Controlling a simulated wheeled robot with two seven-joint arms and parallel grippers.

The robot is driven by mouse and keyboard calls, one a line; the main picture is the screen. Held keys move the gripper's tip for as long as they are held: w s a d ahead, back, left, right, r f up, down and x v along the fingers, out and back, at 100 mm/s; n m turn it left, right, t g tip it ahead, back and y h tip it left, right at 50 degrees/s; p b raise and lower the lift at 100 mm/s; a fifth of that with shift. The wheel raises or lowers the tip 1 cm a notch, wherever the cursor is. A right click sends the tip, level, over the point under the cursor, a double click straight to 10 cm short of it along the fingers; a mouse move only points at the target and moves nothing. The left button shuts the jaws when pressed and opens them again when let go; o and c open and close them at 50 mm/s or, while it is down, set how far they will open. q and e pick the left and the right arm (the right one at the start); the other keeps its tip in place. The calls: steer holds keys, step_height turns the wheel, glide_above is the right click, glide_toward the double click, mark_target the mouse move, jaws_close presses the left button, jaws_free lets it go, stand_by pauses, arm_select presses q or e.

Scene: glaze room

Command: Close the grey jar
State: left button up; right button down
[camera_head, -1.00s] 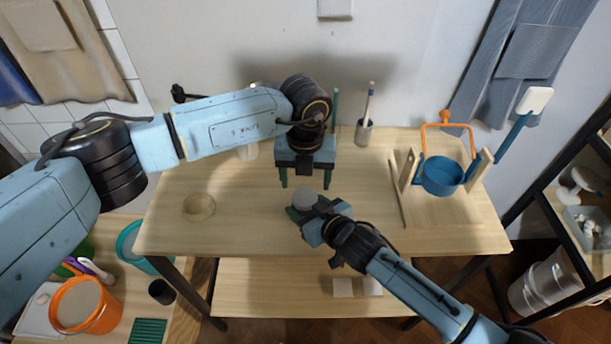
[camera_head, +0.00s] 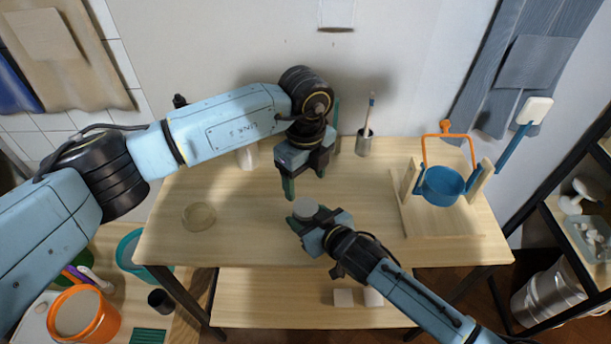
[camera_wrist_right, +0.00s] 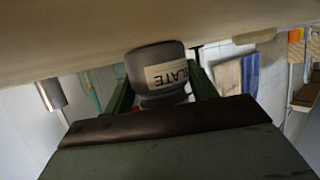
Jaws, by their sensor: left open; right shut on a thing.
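The grey jar (camera_wrist_right: 158,70) is between the green fingers of my right gripper in the right wrist view, with a white label on which "LATE" can be read. In the head view the jar's round grey top (camera_head: 305,207) shows at the tip of my right gripper (camera_head: 309,216), which is shut on it near the middle of the table. I cannot tell whether a lid is on it. My left gripper (camera_head: 304,183) is open, fingers down, just behind and above the jar, apart from it. Nothing shows between its fingers.
A pale round dish or disc (camera_head: 199,216) lies on the table (camera_head: 245,235) at the left. A cup with a brush (camera_head: 364,143) stands at the back. The table's front middle is clear.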

mark_target(305, 206)
arm_select(q)
step_height(305, 206, down, 8)
steer(key=shift+f, duration=0.1)
stand_by(0.5)
steer(key=c, duration=1)
steer(key=m, duration=0.6)
steer(key=shift+c, duration=0.2)
steer(key=m, duration=0.7)
